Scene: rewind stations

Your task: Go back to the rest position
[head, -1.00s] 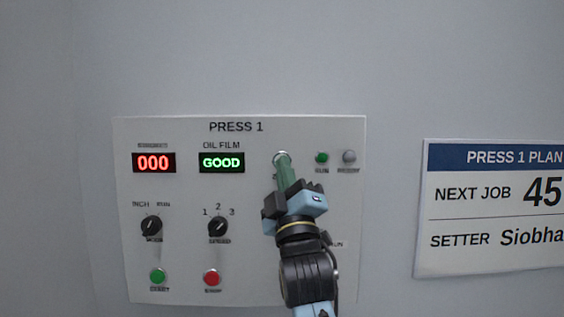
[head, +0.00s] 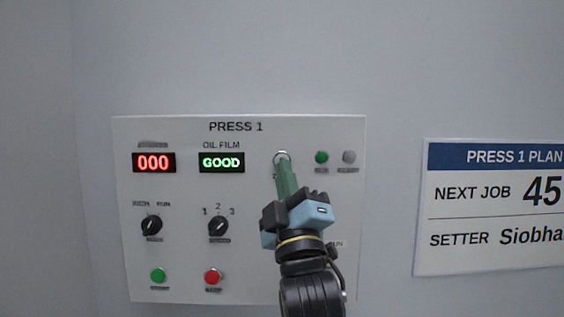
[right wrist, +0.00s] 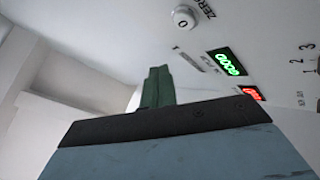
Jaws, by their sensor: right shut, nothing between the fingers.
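My right gripper (head: 284,172) shows in the head view in front of the PRESS 1 panel (head: 185,190). Its green fingers are shut with nothing between them and point up at a round, ringed control (head: 281,157). In the right wrist view the green fingers (right wrist: 158,85) are together, and a white knob (right wrist: 184,18) marked 0, near the word ZERO, sits apart from them above. My left gripper is in neither view.
The panel has a red 000 display (head: 154,162), a green GOOD display (head: 222,162), two black selectors (head: 152,226), a green button (head: 158,275) and a red button (head: 212,277). A PRESS 1 PLAN sign (head: 495,205) is on the wall at right. The wall above is bare.

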